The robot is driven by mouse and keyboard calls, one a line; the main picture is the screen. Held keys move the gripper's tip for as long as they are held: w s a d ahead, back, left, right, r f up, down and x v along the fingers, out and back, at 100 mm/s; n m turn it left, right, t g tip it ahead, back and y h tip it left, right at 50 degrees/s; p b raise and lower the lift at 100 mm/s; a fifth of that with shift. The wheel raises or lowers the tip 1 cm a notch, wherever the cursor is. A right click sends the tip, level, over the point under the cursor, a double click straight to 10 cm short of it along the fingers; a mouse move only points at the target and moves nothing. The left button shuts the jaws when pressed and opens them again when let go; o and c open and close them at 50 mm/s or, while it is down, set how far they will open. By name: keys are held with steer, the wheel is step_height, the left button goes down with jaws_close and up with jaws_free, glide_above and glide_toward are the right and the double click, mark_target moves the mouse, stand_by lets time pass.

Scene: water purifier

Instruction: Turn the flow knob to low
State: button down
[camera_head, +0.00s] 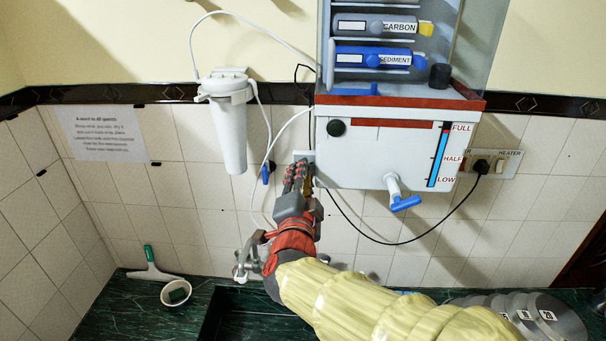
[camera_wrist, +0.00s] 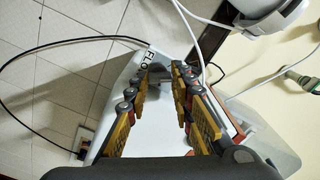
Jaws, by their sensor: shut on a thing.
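The white water purifier (camera_head: 382,148) hangs on the tiled wall, with a FULL, HALF and LOW level scale at its front right. My gripper (camera_head: 300,167) reaches up to the purifier's left side, and its fingers hide that spot in the head view. The knob's setting cannot be read.
A white filter canister (camera_head: 231,130) and thin hoses hang left of the purifier. A blue-handled tap (camera_head: 403,202) sticks out below its front. A black cable (camera_head: 420,236) runs to the wall socket. A faucet (camera_head: 246,262) stands by the sink under my arm.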

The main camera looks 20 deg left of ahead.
steer(key=n+p, duration=0.2)
steer(key=n, duration=0.3)
steer(key=shift+n, duration=0.4)
stand_by(0.3)
steer(key=c, duration=1.5)
jaws_free()
steer(key=shift+a, duration=0.15)
steer(key=shift+c, duration=0.2)
steer(key=s+d, duration=0.1)
steer(key=s, duration=0.7)
steer(key=shift+d, duration=0.2)
